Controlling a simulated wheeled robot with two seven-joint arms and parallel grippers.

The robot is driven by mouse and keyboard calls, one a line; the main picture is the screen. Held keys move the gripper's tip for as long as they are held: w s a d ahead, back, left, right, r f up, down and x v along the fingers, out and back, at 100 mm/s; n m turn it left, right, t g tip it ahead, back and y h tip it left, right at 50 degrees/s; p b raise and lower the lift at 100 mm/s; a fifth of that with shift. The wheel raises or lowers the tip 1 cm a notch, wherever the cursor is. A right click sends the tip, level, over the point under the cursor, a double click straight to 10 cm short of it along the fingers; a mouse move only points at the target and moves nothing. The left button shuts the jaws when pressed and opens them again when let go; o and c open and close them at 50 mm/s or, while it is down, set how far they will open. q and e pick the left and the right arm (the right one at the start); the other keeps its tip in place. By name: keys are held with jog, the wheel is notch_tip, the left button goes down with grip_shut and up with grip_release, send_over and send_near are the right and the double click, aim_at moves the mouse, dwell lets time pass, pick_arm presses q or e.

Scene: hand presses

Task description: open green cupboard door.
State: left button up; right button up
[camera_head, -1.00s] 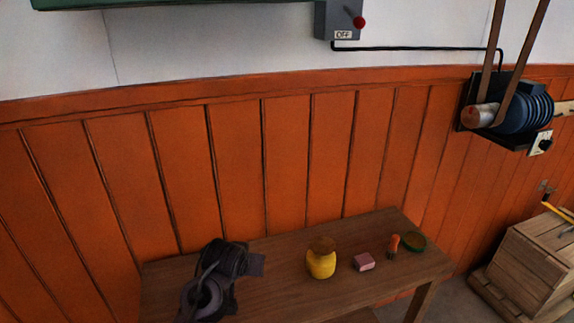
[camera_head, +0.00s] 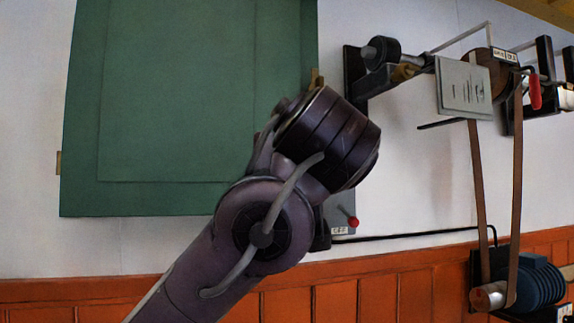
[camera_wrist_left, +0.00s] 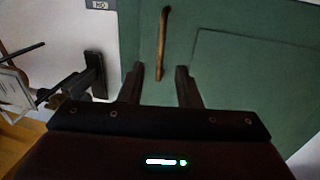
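The green cupboard (camera_head: 180,90) hangs on the white wall at upper left in the head view, and its panelled door looks shut. My left arm crosses in front of its lower right part and hides my left gripper there. In the left wrist view, my left gripper (camera_wrist_left: 160,84) is open, with its two fingers apart. A long brass handle (camera_wrist_left: 163,40) stands on the green door (camera_wrist_left: 240,75) ahead of the fingers, with its near end in line with the gap between them. Whether they touch it I cannot tell. My right gripper is out of view.
A grey switch box with a red knob (camera_head: 352,222) is below the cupboard's right corner. A wall-mounted belt machine (camera_head: 465,88) with brown belts (camera_head: 478,180) is to the right, above a blue motor (camera_head: 535,284). Orange panelling (camera_head: 390,290) lines the lower wall.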

pick_arm(q)
jog(key=w+a+p, duration=0.1)
jog(key=w+p, duration=0.4)
jog(key=w, duration=0.2)
jog(key=shift+w+r, duration=0.15)
jog(key=shift+w, duration=0.2)
grip_shut()
